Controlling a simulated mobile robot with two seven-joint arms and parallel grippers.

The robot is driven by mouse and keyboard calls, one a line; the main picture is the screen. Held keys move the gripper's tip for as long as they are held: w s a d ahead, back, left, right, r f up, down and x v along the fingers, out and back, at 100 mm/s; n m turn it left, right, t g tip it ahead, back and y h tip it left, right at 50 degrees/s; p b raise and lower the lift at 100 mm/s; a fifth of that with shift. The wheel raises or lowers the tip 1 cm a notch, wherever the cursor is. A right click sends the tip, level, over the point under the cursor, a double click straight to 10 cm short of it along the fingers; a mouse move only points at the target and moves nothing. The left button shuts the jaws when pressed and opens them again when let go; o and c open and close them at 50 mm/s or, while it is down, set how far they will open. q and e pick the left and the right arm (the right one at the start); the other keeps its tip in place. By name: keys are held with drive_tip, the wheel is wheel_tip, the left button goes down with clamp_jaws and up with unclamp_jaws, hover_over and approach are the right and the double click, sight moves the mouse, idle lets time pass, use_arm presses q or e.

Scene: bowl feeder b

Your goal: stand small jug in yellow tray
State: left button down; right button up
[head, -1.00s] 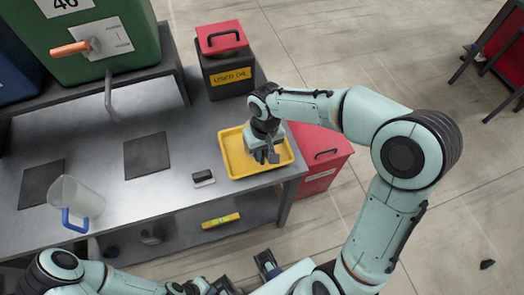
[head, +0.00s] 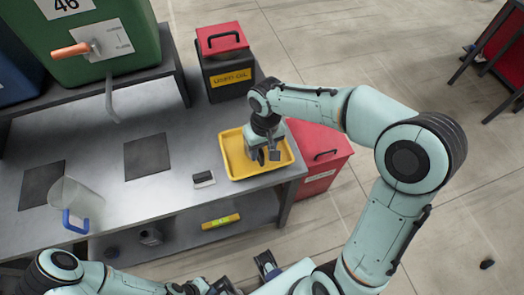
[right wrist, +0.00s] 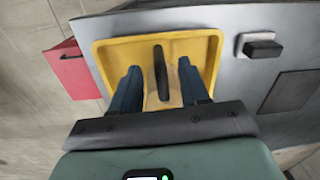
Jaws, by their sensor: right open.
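The yellow tray (head: 232,168) lies at the right end of the grey bench and also fills the middle of the right wrist view (right wrist: 108,62). In the right wrist view, the small jug's dark upright handle (right wrist: 160,70) shows inside the tray, with a pale clear body partly hidden below it. The jug seems to stand upright. My right gripper (head: 265,155) is low over the tray. Its two blue fingers (right wrist: 157,88) are open, one on each side of the jug, with gaps visible. My left gripper (head: 245,275) is at the bottom edge, partly cut off; its jaws are unclear.
A large clear jug with a blue handle (head: 82,200) stands at the bench's left. A dark block (head: 204,179) sits left of the tray. A used-oil box (head: 228,72) stands behind it; a red box (head: 318,165) is on the floor to the right. Two dark mats lie flat.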

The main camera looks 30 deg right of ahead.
use_arm(q)
drive_tip(key=shift+w+r+p, duration=0.35)
drive_tip(key=shift+r+p, duration=0.3)
drive_tip(key=shift+r, duration=0.2)
use_arm(e)
wheel_tip(320, 180, up, 10)
drive_tip(key=shift+d, duration=0.3)
use_arm(q)
drive_tip(key=shift+s, duration=0.1)
